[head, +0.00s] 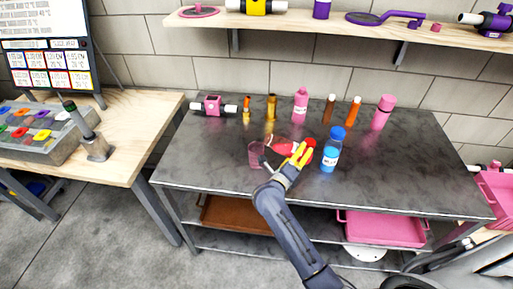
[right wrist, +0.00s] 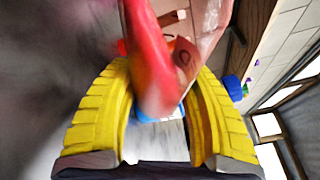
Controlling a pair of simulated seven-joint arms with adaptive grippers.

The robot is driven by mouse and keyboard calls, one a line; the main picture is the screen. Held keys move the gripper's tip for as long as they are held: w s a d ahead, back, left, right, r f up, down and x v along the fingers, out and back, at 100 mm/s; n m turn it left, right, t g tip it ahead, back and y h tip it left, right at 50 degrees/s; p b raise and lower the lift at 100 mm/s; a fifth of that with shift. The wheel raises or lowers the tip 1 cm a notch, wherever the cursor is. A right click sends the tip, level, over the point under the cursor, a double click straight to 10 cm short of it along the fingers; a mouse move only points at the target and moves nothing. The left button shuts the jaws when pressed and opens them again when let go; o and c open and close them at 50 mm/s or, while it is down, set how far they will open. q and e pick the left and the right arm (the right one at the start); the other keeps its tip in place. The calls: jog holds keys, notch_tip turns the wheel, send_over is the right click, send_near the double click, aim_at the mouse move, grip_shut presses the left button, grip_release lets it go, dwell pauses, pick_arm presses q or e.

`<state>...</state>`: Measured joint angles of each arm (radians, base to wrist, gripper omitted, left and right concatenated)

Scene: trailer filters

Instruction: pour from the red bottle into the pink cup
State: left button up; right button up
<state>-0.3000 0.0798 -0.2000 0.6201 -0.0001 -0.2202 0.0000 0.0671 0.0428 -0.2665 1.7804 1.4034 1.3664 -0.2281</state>
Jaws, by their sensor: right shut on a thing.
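The red bottle (head: 281,145) is held tipped well over, nearly on its side, above the dark table. Its left end is close to the rim of the see-through pink cup (head: 256,157), which stands upright on the table. My right gripper (head: 298,155), with yellow fingers, is shut on the red bottle. In the right wrist view the red bottle (right wrist: 150,65) shows blurred between the yellow fingers. Whether anything flows into the cup cannot be made out. My left gripper is not in view.
A blue bottle (head: 331,150) stands just right of my right gripper. Pink bottles (head: 300,106) (head: 383,112) and several orange, yellow and brown ones stand along the back. The table's front left is clear. A shelf (head: 340,22) hangs above.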

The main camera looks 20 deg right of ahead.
jog(key=shift+d+r+n+h, duration=0.2)
jog(key=shift+r+n+h, duration=0.1)
jog(key=shift+n, duration=0.3)
dwell(0.8)
jog(key=shift+a+r+n+t, duration=0.25)
jog(key=shift+r+n+t, duration=0.15)
jog(key=shift+r+n, duration=0.55)
dwell(0.9)
jog(key=shift+r+n+t+h, duration=0.3)
jog(key=shift+r+n, duration=0.15)
jog(key=shift+r, duration=0.55)
dwell(1.8)
